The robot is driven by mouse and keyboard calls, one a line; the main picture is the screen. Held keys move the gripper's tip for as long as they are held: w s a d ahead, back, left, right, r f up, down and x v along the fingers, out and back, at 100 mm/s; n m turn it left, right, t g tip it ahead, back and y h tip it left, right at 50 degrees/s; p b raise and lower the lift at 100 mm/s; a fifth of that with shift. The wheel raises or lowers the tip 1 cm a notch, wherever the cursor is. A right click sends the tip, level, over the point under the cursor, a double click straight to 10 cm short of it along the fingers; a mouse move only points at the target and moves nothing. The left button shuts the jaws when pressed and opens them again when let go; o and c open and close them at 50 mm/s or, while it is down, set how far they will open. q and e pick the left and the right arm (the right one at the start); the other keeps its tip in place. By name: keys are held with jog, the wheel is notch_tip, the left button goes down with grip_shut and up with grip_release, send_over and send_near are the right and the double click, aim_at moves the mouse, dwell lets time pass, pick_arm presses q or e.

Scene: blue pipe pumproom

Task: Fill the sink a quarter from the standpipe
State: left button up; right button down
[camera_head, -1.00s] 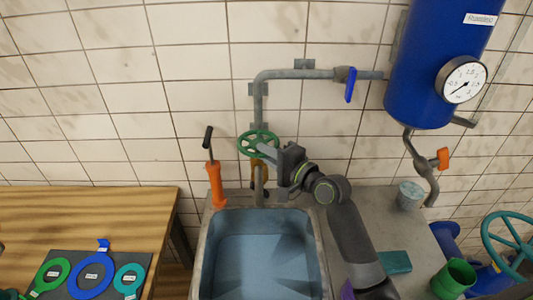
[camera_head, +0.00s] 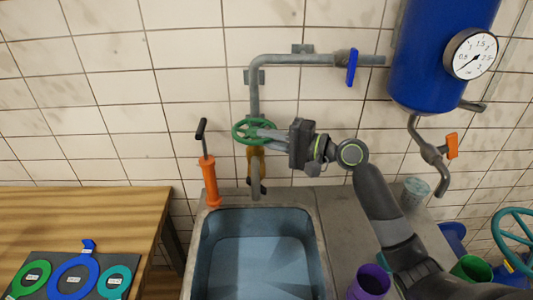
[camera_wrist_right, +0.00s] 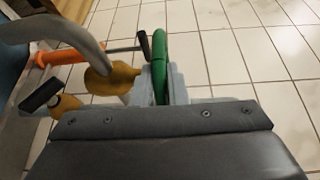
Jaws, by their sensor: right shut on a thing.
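The grey standpipe (camera_head: 254,97) runs down the tiled wall to a spout over the back edge of the sink. Its green handwheel (camera_head: 240,127) sits above a brass valve body (camera_head: 256,162). The handwheel also shows edge-on in the right wrist view (camera_wrist_right: 160,55). My right gripper (camera_head: 272,134) is shut on the wheel's right rim; its fingers (camera_wrist_right: 160,85) flank the rim in the wrist view. The sink (camera_head: 320,225) is a basin with a blue-grey inside. I cannot make out a stream at the spout or a clear water level. My left gripper is out of view.
An orange hand pump (camera_head: 210,182) stands left of the sink. A wooden table (camera_head: 90,215) with coloured rings is at left. A blue tank (camera_head: 425,60) with a gauge (camera_head: 470,55) hangs at upper right. A purple cup (camera_head: 370,282) stands near my right arm.

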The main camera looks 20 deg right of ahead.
jog(key=shift+w+d+n+g+y+b, duration=0.2)
jog(key=shift+n+g+y+b, duration=0.35)
jog(key=shift+b, duration=0.25)
jog(key=shift+w+d+n+g+y+b, duration=0.15)
jog(key=shift+n+g+y+b, duration=0.2)
jog(key=shift+n+g+b, duration=0.35)
jog(key=shift+s, duration=0.1)
jog(key=c, duration=1.5)
grip_release()
jog(key=shift+o, duration=0.2)
jog(key=b+v, duration=0.4)
jog(key=v, duration=0.8)
